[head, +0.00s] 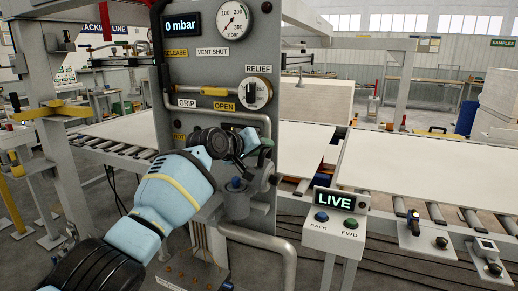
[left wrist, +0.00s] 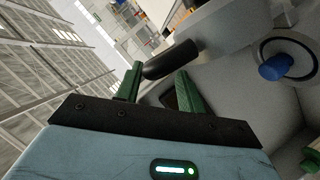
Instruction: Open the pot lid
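My left gripper (head: 262,147) is at the front of the grey panel, just above a grey pot-like housing (head: 262,178). The left wrist view shows its two green fingers (left wrist: 158,84) spread apart. A black handle (left wrist: 172,60) lies at the fingertips, its rounded end near the left one. I cannot tell whether a finger touches it. The handle joins a grey rounded body (left wrist: 235,28), which may be the pot lid. My wrist hides part of the housing. My right gripper is out of view.
The panel (head: 210,60) carries a pressure gauge (head: 233,20), a display reading 0 mbar (head: 182,24) and a yellow lever (head: 215,91). A bent grey pipe (head: 265,240) runs below. A LIVE control box (head: 334,215) and a roller conveyor (head: 430,185) stand to the right.

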